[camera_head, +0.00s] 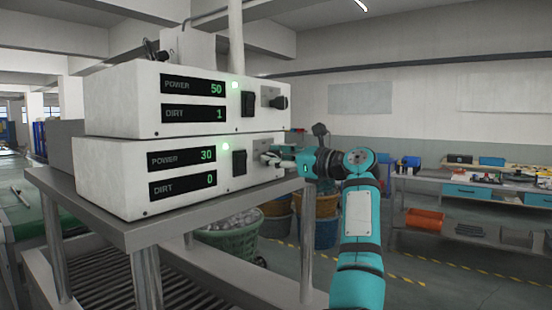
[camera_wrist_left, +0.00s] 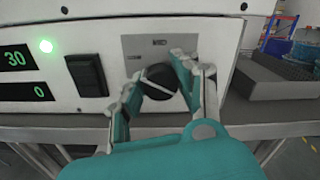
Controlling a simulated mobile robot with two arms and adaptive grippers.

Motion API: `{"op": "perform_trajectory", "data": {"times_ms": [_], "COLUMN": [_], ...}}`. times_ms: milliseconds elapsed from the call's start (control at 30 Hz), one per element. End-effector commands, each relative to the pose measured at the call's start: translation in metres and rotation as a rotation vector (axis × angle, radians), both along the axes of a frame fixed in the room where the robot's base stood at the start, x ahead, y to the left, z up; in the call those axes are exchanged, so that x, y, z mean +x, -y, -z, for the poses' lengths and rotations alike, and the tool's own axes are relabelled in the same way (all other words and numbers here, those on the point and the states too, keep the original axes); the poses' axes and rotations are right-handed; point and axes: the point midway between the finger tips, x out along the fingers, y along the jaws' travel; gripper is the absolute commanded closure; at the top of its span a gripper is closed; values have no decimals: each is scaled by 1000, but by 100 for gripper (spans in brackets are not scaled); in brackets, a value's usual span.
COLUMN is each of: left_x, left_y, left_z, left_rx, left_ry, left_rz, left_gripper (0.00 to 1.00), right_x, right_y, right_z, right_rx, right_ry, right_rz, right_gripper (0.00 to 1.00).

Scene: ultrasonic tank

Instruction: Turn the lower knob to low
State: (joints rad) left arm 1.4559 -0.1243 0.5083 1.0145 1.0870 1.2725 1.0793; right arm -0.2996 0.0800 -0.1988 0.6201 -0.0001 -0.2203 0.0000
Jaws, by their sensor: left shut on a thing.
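Two white control boxes are stacked on a metal stand. The lower box (camera_head: 120,180) reads POWER 30 and DIRT 0, with a green light lit. Its black round knob (camera_wrist_left: 158,80) sits on a grey plate, with a label above it that looks like MED. A pale line crosses the knob's face; I cannot tell which end is its pointer. My left gripper (camera_head: 268,158) is at the lower box's right end and hides this knob in the head view. In the left wrist view its fingers (camera_wrist_left: 160,92) are closed around the knob's two sides. My right gripper is not in view.
The upper box (camera_head: 110,100) reads POWER 50 and DIRT 1, with its own knob (camera_head: 279,102) just above my gripper. A black switch (camera_wrist_left: 87,74) is left of the lower knob. Baskets (camera_head: 235,235) stand below, and a workbench (camera_head: 470,190) stands at right.

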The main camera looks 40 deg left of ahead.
Motion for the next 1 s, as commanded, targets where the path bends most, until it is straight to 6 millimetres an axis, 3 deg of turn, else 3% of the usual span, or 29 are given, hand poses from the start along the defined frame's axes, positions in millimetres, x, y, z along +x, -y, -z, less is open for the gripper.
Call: {"op": "perform_trajectory", "data": {"times_ms": [233,267,433,767,1000], "left_x": [-1,-1,0,1,5], "left_y": [-1,-1,-1,5,45], "left_z": [-1,-1,-1,0,1], "left_rx": [1,1,1,1,1], "left_ry": [3,3,1,0,-1], "left_rz": [0,0,0,2,4], "left_gripper": [100,66,45,45,45], "right_x": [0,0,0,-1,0], "right_y": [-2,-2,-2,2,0], "right_z": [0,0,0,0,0], "right_rx": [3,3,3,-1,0], "right_ry": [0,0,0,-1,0], "right_rz": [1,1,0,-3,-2], "right_gripper": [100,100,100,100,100]}}
